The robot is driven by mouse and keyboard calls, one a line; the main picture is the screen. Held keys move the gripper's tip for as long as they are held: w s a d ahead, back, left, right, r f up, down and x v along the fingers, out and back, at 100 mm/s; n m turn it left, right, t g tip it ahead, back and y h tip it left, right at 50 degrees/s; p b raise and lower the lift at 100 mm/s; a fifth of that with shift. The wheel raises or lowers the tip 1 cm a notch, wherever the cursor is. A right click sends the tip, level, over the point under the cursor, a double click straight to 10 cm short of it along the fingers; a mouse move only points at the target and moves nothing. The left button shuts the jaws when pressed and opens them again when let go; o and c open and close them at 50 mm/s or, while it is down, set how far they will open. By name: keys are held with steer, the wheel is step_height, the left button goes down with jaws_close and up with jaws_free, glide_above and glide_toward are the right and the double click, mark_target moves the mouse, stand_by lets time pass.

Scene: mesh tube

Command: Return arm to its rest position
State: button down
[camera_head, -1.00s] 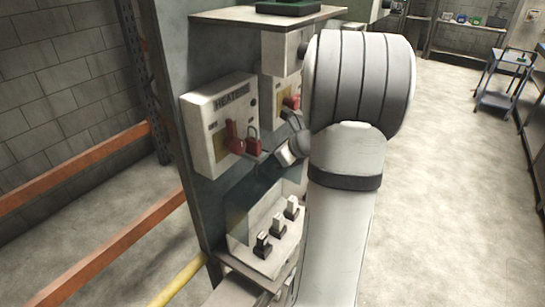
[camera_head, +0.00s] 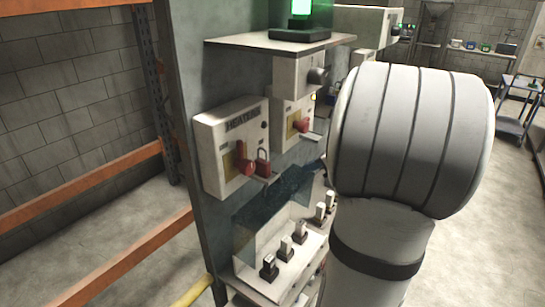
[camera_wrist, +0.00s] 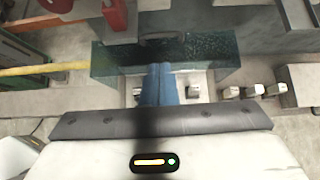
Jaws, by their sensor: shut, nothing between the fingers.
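My gripper (camera_wrist: 159,84) shows in the wrist view with its blue fingers together and nothing between them. They lie in front of a dark translucent cover and a shelf with switches. In the head view, my white and grey arm fills the right middle; my gripper is hidden behind it. The HEATERS box (camera_head: 232,148) with a red lever (camera_head: 244,160) and a red padlock (camera_head: 263,162) is on the grey panel. The translucent cover (camera_wrist: 195,57) also shows in the head view (camera_head: 275,200), above a row of switches (camera_head: 285,246).
A second box (camera_head: 297,118) with a red lever sits right of the first. A lit green lamp (camera_head: 300,10) stands on top. Orange rails (camera_head: 110,172) and a yellow pipe (camera_head: 195,291) run at the left. A cart (camera_head: 515,105) stands far right on open floor.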

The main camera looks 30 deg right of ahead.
steer(key=s+a+f+n+g, duration=0.1)
steer(key=s+a+n+g, duration=0.1)
steer(key=a+n, duration=0.5)
steer(key=s+a+f+n+g, duration=0.1)
steer(key=s+a+n+g, duration=0.1)
steer(key=a+n, duration=0.5)
steer(key=s+a+f+n+g+h+b, duration=0.1)
steer(key=s+a+f+n+h, duration=0.3)
steer(key=s+a+n, duration=0.6)
steer(key=a+n+b, duration=0.1)
steer(key=n, duration=0.6)
steer(key=shift+s+a+g, duration=0.25)
steer(key=shift+s+g, duration=0.05)
